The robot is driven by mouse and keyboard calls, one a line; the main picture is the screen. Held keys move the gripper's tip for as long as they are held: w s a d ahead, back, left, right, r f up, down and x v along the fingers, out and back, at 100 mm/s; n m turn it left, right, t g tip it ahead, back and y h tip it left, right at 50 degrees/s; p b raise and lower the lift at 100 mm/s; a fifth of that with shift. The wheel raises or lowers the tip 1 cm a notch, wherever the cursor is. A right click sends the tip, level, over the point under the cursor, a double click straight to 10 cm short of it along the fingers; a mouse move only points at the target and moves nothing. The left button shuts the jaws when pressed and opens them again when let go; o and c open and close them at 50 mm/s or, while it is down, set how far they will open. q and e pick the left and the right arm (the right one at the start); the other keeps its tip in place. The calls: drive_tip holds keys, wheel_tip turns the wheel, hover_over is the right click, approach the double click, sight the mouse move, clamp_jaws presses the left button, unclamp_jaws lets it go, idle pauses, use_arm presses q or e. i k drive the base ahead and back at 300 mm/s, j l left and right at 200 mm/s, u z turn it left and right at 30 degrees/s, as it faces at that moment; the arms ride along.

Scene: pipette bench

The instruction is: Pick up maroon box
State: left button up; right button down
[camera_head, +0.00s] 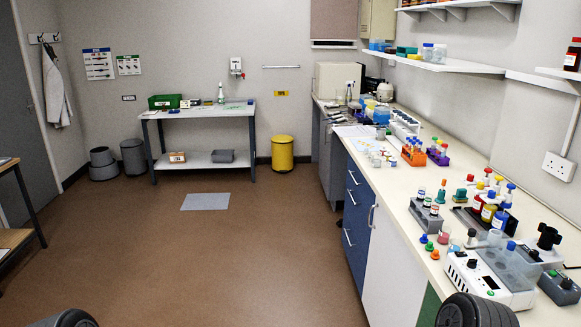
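I cannot pick out a maroon box with certainty. A brown-orange box (177,157) with a pale label sits on that table's lower shelf, beside a grey bin (222,156). Neither of my grippers shows. Only dark rounded parts, which look like my own arms, appear at the bottom edge.
A long bench (400,187) runs along the right wall, crowded with tube racks, bottles and a white instrument (490,280). A yellow bin (282,153) stands by the back wall. A grey mat (205,201) lies on the open brown floor (190,260).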

sight(352, 111)
drive_tip(key=i, duration=5.3)
drive_tip(key=i+u, duration=0.1)
drive_tip(key=i, duration=1)
drive_tip(key=i+l, duration=0.2)
drive_tip(key=i, duration=0.95)
drive_tip(key=i+j+u, duration=0.15)
drive_tip(key=i, duration=0.8)
drive_tip(key=i+z, duration=0.15)
drive_tip(key=z, duration=0.25)
drive_tip(key=i+j+z, duration=0.15)
drive_tip(key=z, duration=0.25)
drive_tip(key=i+j+z, duration=0.1)
drive_tip(key=z, duration=0.3)
drive_tip(key=i+j+z, duration=0.1)
drive_tip(key=z, duration=0.35)
drive_tip(key=j+z, duration=0.2)
drive_tip(key=z, duration=0.2)
drive_tip(key=j+z, duration=0.2)
drive_tip(key=z, duration=0.25)
drive_tip(key=j+z, duration=0.25)
drive_tip(key=z, duration=0.15)
drive_tip(key=j+z, duration=0.2)
drive_tip(key=z, duration=0.25)
drive_tip(key=j+z, duration=0.2)
drive_tip(key=z, duration=0.25)
drive_tip(key=k+j+z, duration=0.1)
drive_tip(key=z, duration=0.3)
drive_tip(key=i, duration=0.1)
